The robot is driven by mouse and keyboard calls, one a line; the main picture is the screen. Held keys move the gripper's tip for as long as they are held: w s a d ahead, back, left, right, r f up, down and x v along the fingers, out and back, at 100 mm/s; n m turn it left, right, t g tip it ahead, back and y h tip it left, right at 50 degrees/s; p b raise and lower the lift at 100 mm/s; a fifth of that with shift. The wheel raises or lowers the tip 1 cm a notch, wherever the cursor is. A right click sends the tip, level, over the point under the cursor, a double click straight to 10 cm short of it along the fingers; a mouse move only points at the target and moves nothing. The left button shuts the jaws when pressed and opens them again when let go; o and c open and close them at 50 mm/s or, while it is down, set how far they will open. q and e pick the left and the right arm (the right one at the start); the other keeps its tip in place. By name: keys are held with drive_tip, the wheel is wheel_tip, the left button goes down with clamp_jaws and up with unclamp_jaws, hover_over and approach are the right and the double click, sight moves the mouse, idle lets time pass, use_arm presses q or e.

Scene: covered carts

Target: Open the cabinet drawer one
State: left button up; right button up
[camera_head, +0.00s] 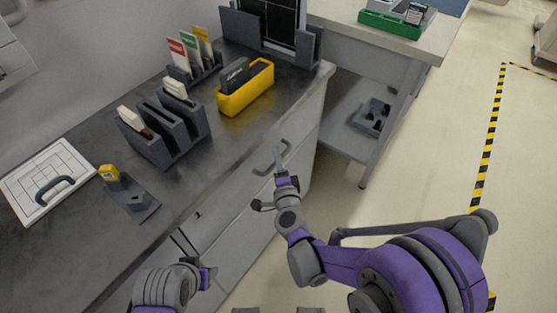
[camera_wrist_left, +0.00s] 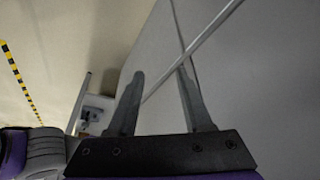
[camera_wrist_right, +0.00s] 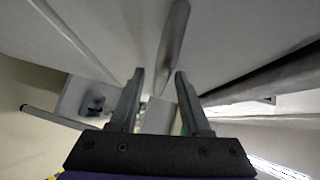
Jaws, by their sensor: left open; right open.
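The grey cabinet (camera_head: 235,215) stands under a dark counter, with drawer fronts facing my arms. A grey bar handle (camera_head: 268,160) sits on the upper drawer front near the right end. My right gripper (camera_head: 279,160) is open at this handle. In the right wrist view the handle (camera_wrist_right: 173,45) rises just beyond and between the open fingertips (camera_wrist_right: 159,73); I cannot tell whether they touch it. My left gripper (camera_head: 187,243) is low by the cabinet front. In the left wrist view its fingers (camera_wrist_left: 160,75) are open, with a pale bar (camera_wrist_left: 200,42) running past them.
On the counter stand a yellow bin (camera_head: 245,97), a dark slotted holder (camera_head: 165,135), a white board with a handle (camera_head: 45,182) and a small yellow-topped stand (camera_head: 128,195). A side table (camera_head: 400,40) adjoins at the right. Open floor (camera_head: 430,150) lies right.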

drive_tip(key=shift+c, duration=0.3)
clamp_jaws()
idle(1.1)
